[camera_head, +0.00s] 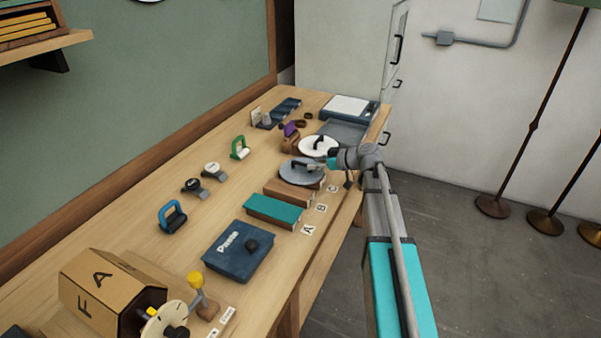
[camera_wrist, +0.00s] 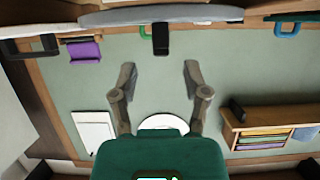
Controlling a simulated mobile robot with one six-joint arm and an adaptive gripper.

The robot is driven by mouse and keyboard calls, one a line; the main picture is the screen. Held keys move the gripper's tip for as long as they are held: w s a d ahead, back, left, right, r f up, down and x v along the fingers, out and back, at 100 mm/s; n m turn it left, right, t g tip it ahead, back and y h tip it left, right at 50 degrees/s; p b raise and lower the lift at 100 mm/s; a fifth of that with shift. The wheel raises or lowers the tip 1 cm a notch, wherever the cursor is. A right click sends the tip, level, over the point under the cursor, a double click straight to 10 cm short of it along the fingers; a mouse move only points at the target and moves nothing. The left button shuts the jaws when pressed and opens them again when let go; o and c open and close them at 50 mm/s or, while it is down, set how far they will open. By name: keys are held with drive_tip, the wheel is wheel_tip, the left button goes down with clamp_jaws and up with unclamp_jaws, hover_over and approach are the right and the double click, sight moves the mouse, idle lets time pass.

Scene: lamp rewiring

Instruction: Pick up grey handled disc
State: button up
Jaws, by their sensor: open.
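The grey handled disc (camera_head: 293,175) lies on a wooden block by the bench's front edge, near the label C. Its dark upright handle stands on top. My gripper (camera_head: 332,163) is at the disc's right side, close to the handle. In the wrist view the disc (camera_wrist: 130,15) shows edge-on at the top, with its dark handle (camera_wrist: 160,38) pointing down in that picture. There my gripper (camera_wrist: 160,72) is open and empty, and the handle appears ahead of the gap between the fingertips. I cannot tell whether anything touches.
A white disc (camera_head: 318,146) with a dark handle sits just behind the grey one. Blue (camera_head: 172,216) and green (camera_head: 240,148) handled pieces lie further left.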

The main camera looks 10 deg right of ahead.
sight(302, 163)
drive_tip(key=shift+a, duration=0.1)
drive_tip(key=shift+b+x, duration=0.95)
drive_tip(key=shift+x, duration=1.6)
clamp_jaws()
